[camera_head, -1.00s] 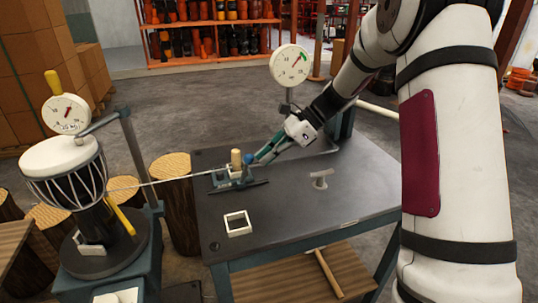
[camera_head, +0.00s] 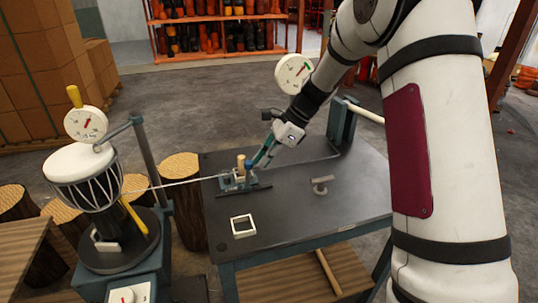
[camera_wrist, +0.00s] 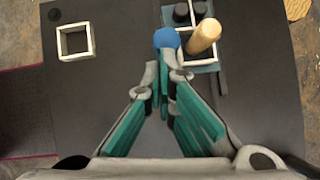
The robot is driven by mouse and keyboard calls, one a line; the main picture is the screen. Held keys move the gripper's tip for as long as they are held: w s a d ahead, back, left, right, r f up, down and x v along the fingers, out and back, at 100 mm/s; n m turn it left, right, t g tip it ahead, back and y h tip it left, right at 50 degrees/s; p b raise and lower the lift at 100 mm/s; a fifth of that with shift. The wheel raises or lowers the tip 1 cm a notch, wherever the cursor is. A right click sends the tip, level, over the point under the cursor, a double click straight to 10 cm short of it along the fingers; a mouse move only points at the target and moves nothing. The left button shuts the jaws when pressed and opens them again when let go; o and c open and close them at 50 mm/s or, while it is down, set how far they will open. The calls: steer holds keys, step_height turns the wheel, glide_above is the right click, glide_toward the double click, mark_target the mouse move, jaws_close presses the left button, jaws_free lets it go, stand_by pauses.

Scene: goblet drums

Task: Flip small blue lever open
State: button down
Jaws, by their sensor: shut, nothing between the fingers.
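The small blue lever's round knob (camera_wrist: 167,39) shows in the wrist view just beyond my fingertips, left of a light wooden peg (camera_wrist: 205,36). In the head view the blue knob (camera_head: 249,164) is small and partly covered by my fingers. It belongs to a small fixture (camera_head: 237,182) on the dark workbench (camera_head: 300,213). My gripper (camera_wrist: 162,70) is shut and empty, its tips right at the near side of the knob. I cannot tell whether they touch. In the head view my gripper (camera_head: 258,160) reaches down to the fixture from the upper right.
A white square frame (camera_head: 232,225) and a grey T-shaped piece (camera_head: 322,181) lie on the bench. A taut cord (camera_head: 170,185) runs from the fixture to the goblet drum (camera_head: 88,180) at left. A dial gauge (camera_head: 295,74) stands behind my wrist. The bench's front right is clear.

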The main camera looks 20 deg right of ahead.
steer(key=a+h+p, duration=0.1)
steer(key=p, duration=0.1)
steer(key=a+r+h+p, duration=0.1)
steer(key=a+h+p, duration=0.1)
steer(key=shift+s+r, duration=0.1)
steer(key=shift+r, duration=0.05)
steer(key=shift+a+p, duration=0.55)
steer(key=shift+p, duration=0.1)
steer(key=shift+d+r, duration=0.15)
steer(key=shift+d, duration=0.15)
steer(key=p, duration=0.2)
glide_toward(248, 165)
step_height(248, 165, up, 3)
steer(key=d, duration=0.3)
steer(key=shift+s+a+r, duration=0.1)
steer(key=shift+s+r, duration=0.35)
steer(key=shift+r, duration=0.3)
